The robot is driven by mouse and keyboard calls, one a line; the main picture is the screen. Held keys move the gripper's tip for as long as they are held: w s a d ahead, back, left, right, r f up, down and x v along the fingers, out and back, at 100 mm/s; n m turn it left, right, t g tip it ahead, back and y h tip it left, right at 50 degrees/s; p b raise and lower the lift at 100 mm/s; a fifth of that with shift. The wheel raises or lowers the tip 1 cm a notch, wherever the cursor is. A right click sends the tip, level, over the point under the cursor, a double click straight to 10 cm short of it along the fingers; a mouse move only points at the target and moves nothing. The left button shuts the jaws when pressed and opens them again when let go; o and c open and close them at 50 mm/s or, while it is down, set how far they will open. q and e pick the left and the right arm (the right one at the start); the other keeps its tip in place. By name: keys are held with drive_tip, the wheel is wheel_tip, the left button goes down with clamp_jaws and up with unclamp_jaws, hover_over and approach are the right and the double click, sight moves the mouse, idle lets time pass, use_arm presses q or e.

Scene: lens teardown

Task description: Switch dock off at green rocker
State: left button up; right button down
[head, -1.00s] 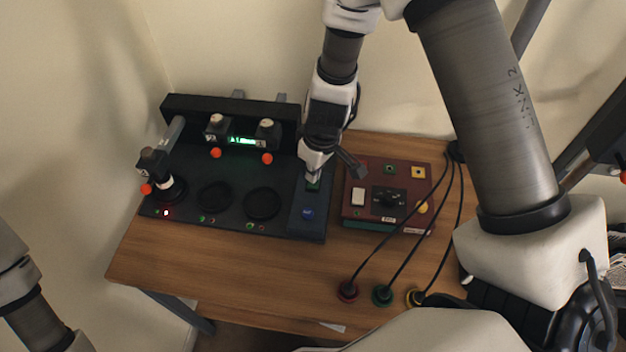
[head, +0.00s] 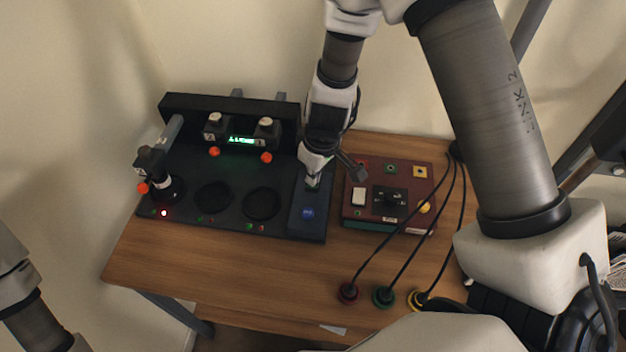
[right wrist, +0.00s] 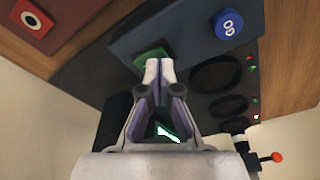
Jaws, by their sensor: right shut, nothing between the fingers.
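The dock (head: 228,225) is a dark unit at the left of the table, with a lit green display (head: 240,140). The green rocker (right wrist: 148,56) is on the raised blue panel at the dock's right end, beyond the blue GO button (right wrist: 229,25); the button also shows in the head view (head: 307,213). My right gripper (head: 312,181) is shut and empty, its fingertips pointing down at the rocker. In the right wrist view the fingertips (right wrist: 160,66) overlap the rocker; I cannot tell whether they touch. My left gripper is out of view; only part of my left arm shows.
A dark red box (head: 375,218) with a knob and buttons stands close right of the dock. Black cables run to red, green and yellow plugs (head: 384,296) at the table's front.

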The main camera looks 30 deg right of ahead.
drive_tip(key=shift+f+b, duration=0.5)
wheel_tip(320, 180, up, 7)
drive_tip(key=p, duration=0.6)
drive_tip(key=shift+r, duration=0.15)
idle(0.3)
